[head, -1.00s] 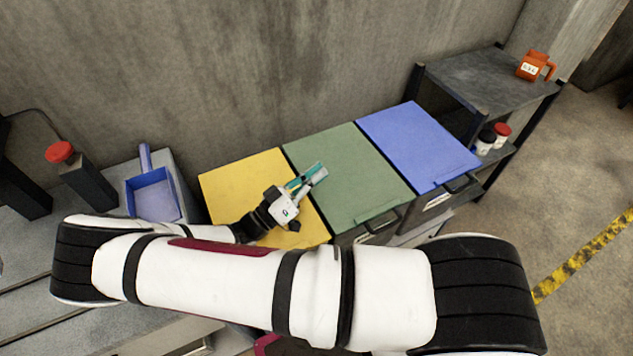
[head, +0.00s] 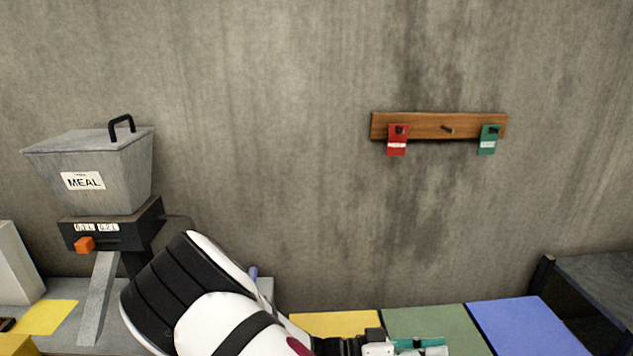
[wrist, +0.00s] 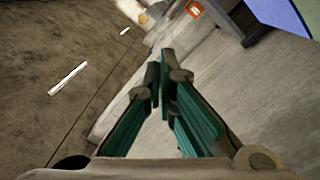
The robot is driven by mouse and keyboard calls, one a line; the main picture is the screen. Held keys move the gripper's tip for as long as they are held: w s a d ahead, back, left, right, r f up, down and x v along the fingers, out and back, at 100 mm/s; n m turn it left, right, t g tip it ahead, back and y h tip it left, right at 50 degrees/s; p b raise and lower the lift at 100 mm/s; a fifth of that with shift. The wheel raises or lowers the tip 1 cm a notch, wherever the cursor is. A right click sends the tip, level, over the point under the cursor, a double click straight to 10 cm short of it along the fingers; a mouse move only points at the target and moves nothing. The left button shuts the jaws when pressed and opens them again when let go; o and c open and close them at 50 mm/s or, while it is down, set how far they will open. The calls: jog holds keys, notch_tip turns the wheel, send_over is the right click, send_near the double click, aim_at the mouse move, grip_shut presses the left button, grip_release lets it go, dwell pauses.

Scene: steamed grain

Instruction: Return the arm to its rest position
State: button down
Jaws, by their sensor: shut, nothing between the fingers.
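My gripper shows at the bottom edge of the head view (head: 432,345), over the green lid (head: 425,322). In the wrist view my gripper (wrist: 163,75) has its teal fingers together at the tips, with nothing between them. My white and black arm fills the lower middle of the head view and hides part of the counter.
A yellow lid (head: 335,322) and a blue lid (head: 525,325) flank the green one. A grey MEAL hopper (head: 95,180) stands at left. A wooden rack (head: 425,125) on the wall holds a red tag (head: 397,146) and a green tag (head: 488,146). A dark-framed shelf (head: 600,275) is at right.

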jog(key=s+a+r+n+t+y, duration=0.1)
jog(key=s+r+n+t+y, duration=0.1)
jog(key=r+y, duration=0.4)
jog(key=s+a+r+n+t+y, duration=0.1)
jog(key=s+r+n+y, duration=0.3)
jog(key=r, duration=0.7)
jog(key=s+a+r+n+t+y, duration=0.1)
jog(key=s+r+n+t+y, duration=0.2)
jog(key=s+r+y, duration=0.5)
jog(key=shift+a+r+n, duration=0.3)
jog(key=shift+r+n, duration=0.15)
jog(key=shift+n, duration=0.15)
